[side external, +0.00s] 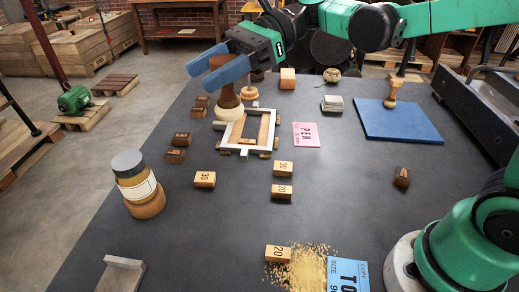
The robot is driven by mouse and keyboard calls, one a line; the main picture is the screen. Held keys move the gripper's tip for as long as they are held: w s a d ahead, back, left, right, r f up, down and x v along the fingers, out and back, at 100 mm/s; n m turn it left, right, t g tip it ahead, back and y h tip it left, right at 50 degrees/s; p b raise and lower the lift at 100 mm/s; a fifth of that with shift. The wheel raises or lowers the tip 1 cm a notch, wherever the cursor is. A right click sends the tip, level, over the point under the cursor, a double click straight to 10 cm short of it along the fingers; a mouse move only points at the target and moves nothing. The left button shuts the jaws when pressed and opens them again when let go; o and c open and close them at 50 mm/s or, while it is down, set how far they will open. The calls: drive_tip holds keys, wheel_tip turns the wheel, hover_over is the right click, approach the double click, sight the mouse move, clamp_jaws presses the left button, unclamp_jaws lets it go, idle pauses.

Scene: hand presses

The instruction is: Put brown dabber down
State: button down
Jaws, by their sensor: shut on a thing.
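The brown dabber (228,97) has a dark brown turned handle and a pale cream round pad at its lower end. My gripper (202,77), with two blue fingers, is shut on the top of the handle. The pad is at or very near the dark table top; I cannot tell whether it touches. The fingers hide part of the handle's upper end.
Wooden blocks stand around the white frame, with a pink card (306,134) to its right. A brown jar (141,187) stands at the left edge. A blue mat (398,122) carries a wooden stamp (393,91). Yellow grains (300,268) lie at the front.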

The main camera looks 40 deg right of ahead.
drive_tip(key=w+d+r+m+t+h, duration=0.1)
drive_tip(key=w+d+m+t+h, duration=0.1)
drive_tip(key=d+m+t+h, duration=0.3)
drive_tip(key=w+d+r+m+t+h, duration=0.1)
drive_tip(key=w+d+m+t+h, duration=0.2)
drive_tip(key=d, duration=0.7)
drive_tip(key=m+t+h, duration=0.2)
drive_tip(key=m+t, duration=0.2)
drive_tip(key=m, duration=0.1)
drive_tip(key=shift+w+d+r+m+t, duration=0.15)
drive_tip(key=shift+w+d+m+t, duration=0.15)
drive_tip(key=shift+t, duration=0.1)
drive_tip(key=shift+a, duration=0.1)
